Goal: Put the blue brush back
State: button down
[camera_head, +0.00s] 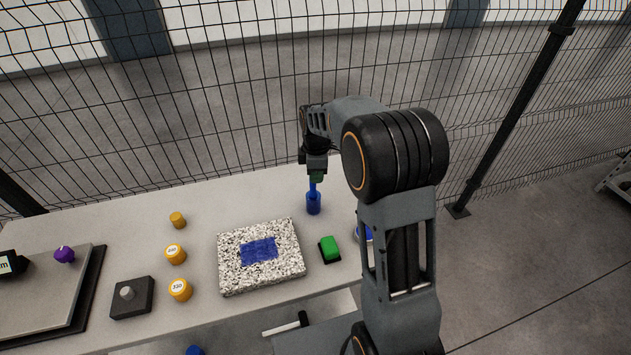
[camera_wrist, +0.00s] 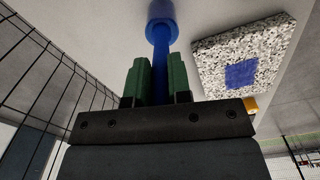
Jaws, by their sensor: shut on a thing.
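My gripper (camera_head: 316,177) points down over the back of the table, with its green fingers shut on the blue brush (camera_head: 313,189). In the wrist view the brush's thin blue shaft (camera_wrist: 160,62) runs between the two green fingers (camera_wrist: 158,85). The shaft stands upright and meets a wider blue cylinder (camera_head: 313,204), which also shows in the wrist view (camera_wrist: 160,27). The cylinder looks like a cup around the shaft's lower end, standing on the table. I cannot tell how deep the brush sits in it, and the brush's lower end is hidden.
A speckled slab (camera_head: 232,279) with a blue patch (camera_head: 259,250) lies left of the brush. A green block (camera_head: 329,248) is in front. Several yellow pieces (camera_head: 176,254) and a dark block (camera_head: 131,298) stand further left. A wire fence (camera_head: 240,130) rises behind the table (camera_head: 120,215).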

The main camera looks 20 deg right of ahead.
aim_at(316, 192)
jog(key=shift+f+p, duration=0.3)
jog(key=shift+f, duration=1.55)
jog(key=c, duration=1.1)
grip_release()
jog(key=shift+o, duration=0.2)
notch_tip(316, 192, up, 12)
jog(key=b, duration=0.1)
jog(key=s+m+t, duration=0.4)
jog(key=s+m, duration=1.1)
jog(key=s, duration=0.6)
jog(key=shift+s+a+r+t, duration=0.25)
jog(key=shift+s+a+t, duration=0.15)
jog(key=shift+a, duration=0.05)
